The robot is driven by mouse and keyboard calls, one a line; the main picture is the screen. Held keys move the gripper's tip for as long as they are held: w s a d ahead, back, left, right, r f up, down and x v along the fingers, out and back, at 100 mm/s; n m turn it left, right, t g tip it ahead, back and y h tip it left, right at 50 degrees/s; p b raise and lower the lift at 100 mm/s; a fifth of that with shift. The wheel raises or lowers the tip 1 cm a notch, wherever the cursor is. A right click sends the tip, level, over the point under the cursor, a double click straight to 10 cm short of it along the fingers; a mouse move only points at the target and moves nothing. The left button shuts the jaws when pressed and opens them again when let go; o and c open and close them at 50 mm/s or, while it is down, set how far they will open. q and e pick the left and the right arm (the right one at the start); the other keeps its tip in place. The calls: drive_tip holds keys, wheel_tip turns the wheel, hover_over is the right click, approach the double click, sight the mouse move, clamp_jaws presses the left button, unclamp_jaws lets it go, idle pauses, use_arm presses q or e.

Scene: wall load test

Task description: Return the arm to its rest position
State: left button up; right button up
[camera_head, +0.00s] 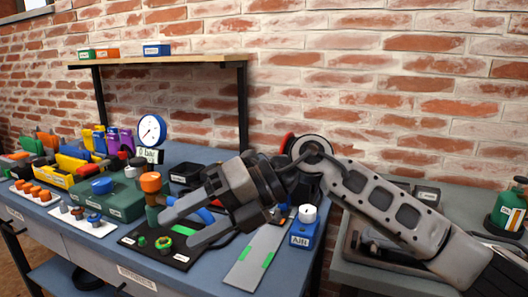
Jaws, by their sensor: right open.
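My right arm comes in from the right, reaching across the blue workbench (215,284) toward the left. My right gripper (178,233) is open, its two fingers apart and pointing left and down. It is in front of a black mat (178,259) that holds green rings and other small parts. I see nothing held between the fingers. An orange-capped green cylinder (151,185) stands just beyond the fingertips. I cannot tell whether the fingers touch anything. My left gripper is not in view.
A grey plate with green strips (258,255) and a blue AIR box (303,234) are below my right arm. A round gauge (151,130), a green block (115,203) and colourful bins fill the bench's left. A shelf (160,60) stands behind. A green bottle (508,208) stands far right.

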drive_tip(key=w+d+r+m+t+y, duration=0.2)
drive_tip(key=d+r+m+t+y, duration=0.15)
drive_tip(key=m+t, duration=0.6)
drive_tip(key=w+d+r+m+t+y, duration=0.2)
drive_tip(key=m+t+y, duration=0.3)
drive_tip(key=m+t, duration=0.4)
drive_tip(key=d+f+m+t+h, duration=0.2)
drive_tip(key=d+f+m+h, duration=1.4)
drive_tip(key=f+m+h, duration=0.25)
drive_tip(key=s+d+f+m+g+h, duration=0.15)
drive_tip(key=s+d+f+g, duration=0.25)
drive_tip(key=s+f+g, duration=0.6)
drive_tip(key=s+d+f+m+g+h, duration=0.1)
drive_tip(key=s+d+f+m+g, duration=0.35)
drive_tip(key=s, duration=0.95)
use_arm(q)
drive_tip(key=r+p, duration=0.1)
drive_tip(key=p, duration=0.1)
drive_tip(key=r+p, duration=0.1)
drive_tip(key=p, duration=0.4)
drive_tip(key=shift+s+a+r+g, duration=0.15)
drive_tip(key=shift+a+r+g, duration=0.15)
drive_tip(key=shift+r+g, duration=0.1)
use_arm(e)
drive_tip(key=w+a+n+t+y, duration=0.2)
drive_tip(key=w+a+t+y, duration=0.1)
drive_tip(key=w+a+t, duration=0.3)
drive_tip(key=shift+w+a+r+t, duration=0.15)
drive_tip(key=shift+w+r+t, duration=0.25)
drive_tip(key=shift+t, duration=0.7)
